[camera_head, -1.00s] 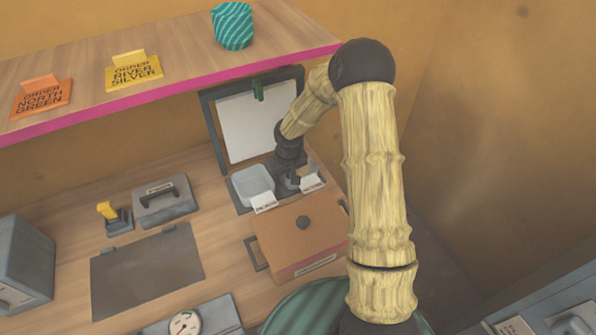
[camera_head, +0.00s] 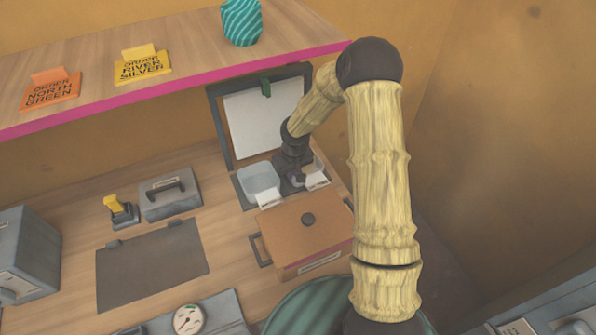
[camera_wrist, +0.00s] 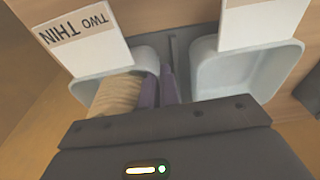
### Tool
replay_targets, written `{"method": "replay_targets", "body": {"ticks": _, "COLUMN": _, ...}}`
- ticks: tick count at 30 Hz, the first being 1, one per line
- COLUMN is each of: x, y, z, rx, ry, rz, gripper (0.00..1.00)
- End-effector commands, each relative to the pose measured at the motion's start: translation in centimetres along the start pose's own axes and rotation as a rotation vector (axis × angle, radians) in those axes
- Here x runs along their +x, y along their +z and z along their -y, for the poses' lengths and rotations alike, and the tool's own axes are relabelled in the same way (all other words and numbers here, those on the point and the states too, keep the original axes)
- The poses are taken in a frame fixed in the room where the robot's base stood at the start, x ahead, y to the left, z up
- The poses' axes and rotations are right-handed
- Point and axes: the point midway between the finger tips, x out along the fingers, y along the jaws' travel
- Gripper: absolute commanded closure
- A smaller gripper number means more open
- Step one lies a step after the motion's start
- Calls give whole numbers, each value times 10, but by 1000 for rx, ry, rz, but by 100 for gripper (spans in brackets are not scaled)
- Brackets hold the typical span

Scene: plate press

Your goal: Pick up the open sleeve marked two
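Two pale trays stand side by side. In the wrist view the left tray (camera_wrist: 146,60) has a card reading "TWO THIN" (camera_wrist: 86,35); this tray is at right in the head view (camera_head: 318,166). A beige ribbed piece (camera_wrist: 118,92) shows in it; I cannot tell surely whether it is the sleeve marked two. My gripper (camera_head: 298,178) reaches down between the trays, close to the card-marked one. Purple-grey parts (camera_wrist: 168,88) show beside the beige piece. The dark gripper body hides the lower part, so grip and opening are unclear.
The other tray (camera_wrist: 246,70) is close beside. A brown lidded box (camera_head: 305,232) stands in front of the trays, and a framed white board (camera_head: 255,125) behind. A shelf with a pink edge (camera_head: 180,85) overhangs the counter. A dark flat plate (camera_head: 152,265) lies left.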

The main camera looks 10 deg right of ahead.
Motion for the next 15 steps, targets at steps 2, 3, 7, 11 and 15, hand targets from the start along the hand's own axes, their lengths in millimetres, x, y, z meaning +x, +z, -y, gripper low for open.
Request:
{"method": "replay_targets", "body": {"ticks": 2, "x": -4, "y": -1, "z": 0, "rx": 0, "ry": 1, "rz": -2, "gripper": 100}}
{"method": "replay_targets", "body": {"ticks": 3, "x": -6, "y": -2, "z": -1, "rx": 0, "ry": 2, "rz": -2, "gripper": 100}}
{"method": "replay_targets", "body": {"ticks": 7, "x": -23, "y": -5, "z": 0, "rx": 0, "ry": 2, "rz": -5, "gripper": 100}}
{"method": "replay_targets", "body": {"ticks": 11, "x": -48, "y": -9, "z": -1, "rx": 2, "ry": 2, "rz": -7, "gripper": 100}}
{"method": "replay_targets", "body": {"ticks": 15, "x": -75, "y": -12, "z": -1, "rx": 1, "ry": 1, "rz": -6, "gripper": 100}}
